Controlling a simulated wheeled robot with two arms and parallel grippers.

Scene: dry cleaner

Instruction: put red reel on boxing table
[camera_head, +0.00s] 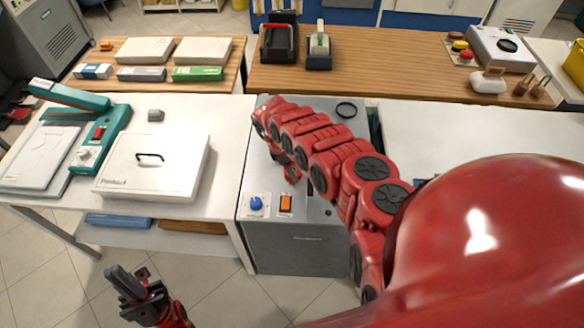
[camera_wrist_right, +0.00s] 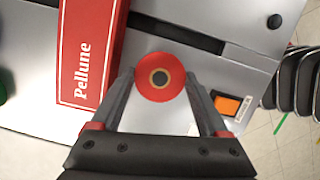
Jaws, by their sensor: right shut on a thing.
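The red reel (camera_wrist_right: 160,93) is a red disc with a dark, tan-rimmed hole in its middle. In the right wrist view it sits between the fingers of my right gripper (camera_wrist_right: 165,88), which is shut on it, above the grey machine (camera_wrist_right: 190,22). In the head view my red right arm hides this gripper. My left gripper (camera_head: 140,292) is empty at the lower left, over the floor; its finger gap is unclear. No table is labelled as the boxing table; a wooden table (camera_head: 390,80) stands behind the machine and a white table (camera_head: 225,150) stands to its left.
A red box marked Pellune (camera_wrist_right: 92,50) lies beside the reel in the wrist view. The white table holds a white case (camera_head: 155,172) and a teal sealer (camera_head: 103,137). Tape dispensers (camera_head: 318,50) stand on the wooden table. Its middle is clear.

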